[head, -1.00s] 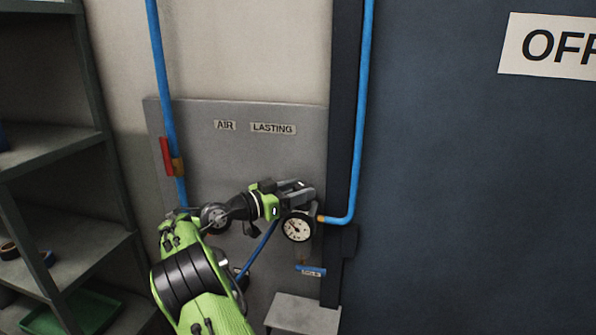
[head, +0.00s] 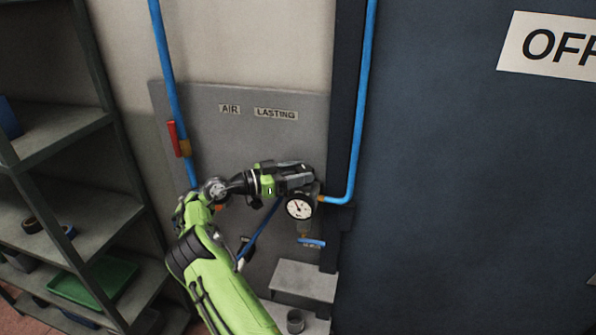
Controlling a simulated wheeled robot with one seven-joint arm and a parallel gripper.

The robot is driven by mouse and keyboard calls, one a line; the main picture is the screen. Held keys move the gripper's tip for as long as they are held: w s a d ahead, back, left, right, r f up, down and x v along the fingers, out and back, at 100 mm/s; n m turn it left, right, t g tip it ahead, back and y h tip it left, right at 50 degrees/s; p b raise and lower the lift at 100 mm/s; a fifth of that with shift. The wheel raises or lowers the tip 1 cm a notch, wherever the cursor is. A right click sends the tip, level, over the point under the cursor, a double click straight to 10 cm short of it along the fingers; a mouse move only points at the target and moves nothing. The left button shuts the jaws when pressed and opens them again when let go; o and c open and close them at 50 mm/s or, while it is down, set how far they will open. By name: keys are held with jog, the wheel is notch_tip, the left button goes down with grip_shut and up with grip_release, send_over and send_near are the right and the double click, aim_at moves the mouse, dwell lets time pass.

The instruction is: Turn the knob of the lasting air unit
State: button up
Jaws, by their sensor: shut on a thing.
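The lasting air unit is on the grey panel (head: 215,150), below the LASTING label (head: 276,114). Its round white pressure gauge (head: 299,208) with a dark needle faces me. My gripper (head: 306,176) is just above the gauge, reaching in from the left. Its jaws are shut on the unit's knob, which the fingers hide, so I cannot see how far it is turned. A small blue tag or handle (head: 312,243) shows below the gauge.
A blue pipe (head: 358,120) joins the unit from the right. Another blue pipe with a red lever (head: 173,138) runs at the left. Dark shelves (head: 70,215) stand at left; a grey box-like step (head: 305,280) sits below the unit.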

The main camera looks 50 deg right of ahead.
jog(key=o, duration=0.8)
jog(key=shift+s+d, duration=0.1)
jog(key=shift+d, duration=0.05)
jog(key=shift+c, duration=0.2)
jog(key=p+v, duration=0.2)
jog(key=v, duration=1.3)
jog(key=shift+w+a, duration=0.25)
jog(key=shift+a, duration=0.05)
jog(key=shift+o, duration=0.3)
jog(key=shift+f, duration=0.15)
